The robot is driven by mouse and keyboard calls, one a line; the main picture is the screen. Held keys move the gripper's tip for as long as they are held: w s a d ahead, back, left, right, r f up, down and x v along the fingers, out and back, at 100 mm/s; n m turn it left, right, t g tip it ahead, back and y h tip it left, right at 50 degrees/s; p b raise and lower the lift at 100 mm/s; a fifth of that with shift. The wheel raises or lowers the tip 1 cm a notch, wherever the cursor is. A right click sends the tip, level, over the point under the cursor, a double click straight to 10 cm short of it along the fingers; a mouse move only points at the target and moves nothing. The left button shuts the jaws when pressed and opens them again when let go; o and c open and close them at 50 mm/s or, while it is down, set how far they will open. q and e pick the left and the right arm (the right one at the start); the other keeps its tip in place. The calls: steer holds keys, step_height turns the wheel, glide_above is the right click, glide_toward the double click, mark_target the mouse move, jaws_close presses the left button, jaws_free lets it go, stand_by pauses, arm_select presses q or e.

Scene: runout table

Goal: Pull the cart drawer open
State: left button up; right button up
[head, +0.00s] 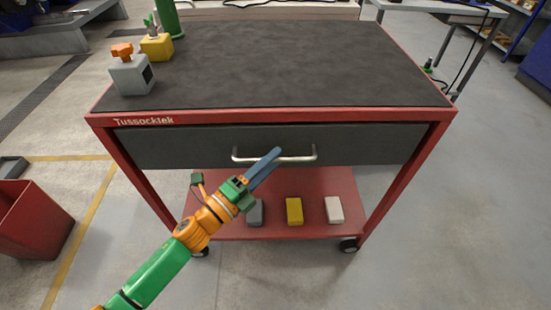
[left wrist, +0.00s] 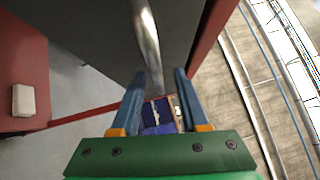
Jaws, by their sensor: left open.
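The red cart (head: 432,125) carries a wide dark grey drawer (head: 370,143) under its top, its front flush with the frame. A silver bar handle (head: 300,157) is fixed across the drawer front. My left gripper (head: 271,160) is in front of the handle's middle, with its blue fingers over part of the bar. In the left wrist view the handle (left wrist: 148,45) runs down into the gap between the open fingers (left wrist: 159,75). I cannot tell how deep the bar sits between them or whether they touch it. My right gripper is out of view.
On the cart top (head: 270,60) stand a grey block with an orange knob (head: 131,78), a yellow block (head: 156,47) and a green cylinder (head: 168,18). The lower shelf (head: 320,180) holds small blocks. A red bin (head: 35,220) is at left. Floor before the cart is clear.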

arm_select(q)
steer(key=shift+x, duration=0.8)
steer(key=shift+f, duration=0.1)
jaws_close()
stand_by(0.7)
